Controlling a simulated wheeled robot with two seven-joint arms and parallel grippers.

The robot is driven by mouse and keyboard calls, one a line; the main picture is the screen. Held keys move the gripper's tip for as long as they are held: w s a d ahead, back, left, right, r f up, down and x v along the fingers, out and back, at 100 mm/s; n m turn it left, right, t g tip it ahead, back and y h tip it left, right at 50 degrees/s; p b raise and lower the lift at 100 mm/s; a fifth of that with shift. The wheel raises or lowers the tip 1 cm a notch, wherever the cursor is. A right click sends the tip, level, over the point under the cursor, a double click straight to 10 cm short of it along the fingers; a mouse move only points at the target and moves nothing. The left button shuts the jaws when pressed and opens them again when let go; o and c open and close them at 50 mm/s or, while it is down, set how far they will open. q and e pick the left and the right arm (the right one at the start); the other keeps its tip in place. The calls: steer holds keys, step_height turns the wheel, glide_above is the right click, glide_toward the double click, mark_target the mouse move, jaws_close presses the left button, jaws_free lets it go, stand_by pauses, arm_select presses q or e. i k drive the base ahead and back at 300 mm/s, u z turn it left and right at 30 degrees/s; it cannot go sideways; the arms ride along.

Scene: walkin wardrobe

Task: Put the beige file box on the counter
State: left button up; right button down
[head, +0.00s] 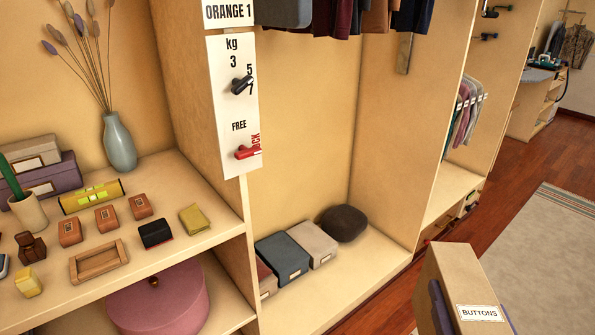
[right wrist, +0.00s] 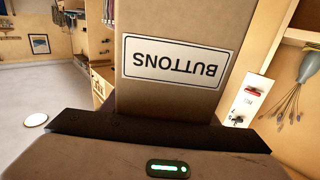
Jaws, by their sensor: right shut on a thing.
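A beige file box (head: 455,270) with a white BUTTONS label stands at the lower right of the head view. My right gripper (head: 474,313) is shut on it, with dark fingers on both sides of the label. In the right wrist view the box (right wrist: 170,95) rises from the gripper, its label upside down. The box is held in the air, over the floor side of the wardrobe. The wooden counter (head: 190,250) is at the left of the head view, well apart from the box. My left gripper is not in view.
The counter holds a blue vase (head: 119,143), stacked boxes (head: 40,170), a wooden tray (head: 99,262) and several small blocks. An upright panel with a kg dial (head: 235,100) borders it. Boxes (head: 283,256) and a dark cushion-like item (head: 343,222) fill part of the low shelf.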

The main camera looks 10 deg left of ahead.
mark_target(161, 191)
steer(key=u, duration=1.4)
